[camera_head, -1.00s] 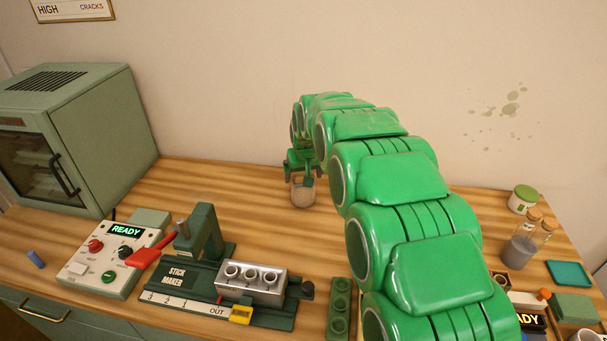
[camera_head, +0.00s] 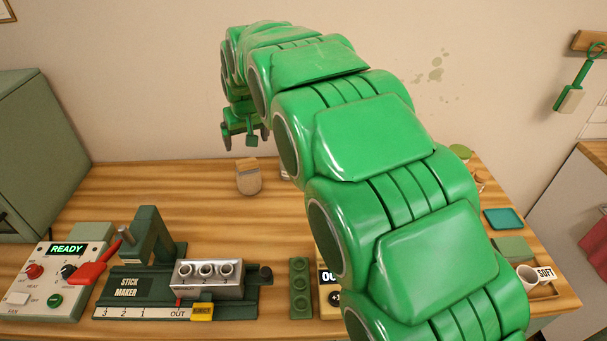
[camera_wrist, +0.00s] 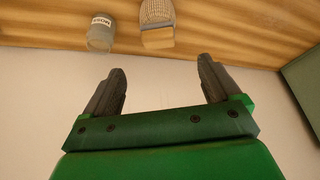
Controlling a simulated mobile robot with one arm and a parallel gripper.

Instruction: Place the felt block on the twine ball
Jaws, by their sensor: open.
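The twine ball (camera_head: 249,183) is a pale, rounded thing on the table below my gripper in the head view. The felt block (camera_head: 246,164) is tan and sits on top of it. The wrist view, where the table is uppermost, shows the ribbed ball (camera_wrist: 157,11) and the block (camera_wrist: 158,38) against it. My gripper (camera_head: 246,138) is open and empty, above the block and apart from it. Both fingers of my gripper (camera_wrist: 161,66) show spread in the wrist view, with nothing between them.
A grey labelled jar (camera_wrist: 100,36) stands near the ball in the wrist view. The stick maker (camera_head: 150,285) and control box (camera_head: 62,272) are at the front left. A green tray (camera_head: 300,287) lies front centre. Bare table surrounds the ball's left side.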

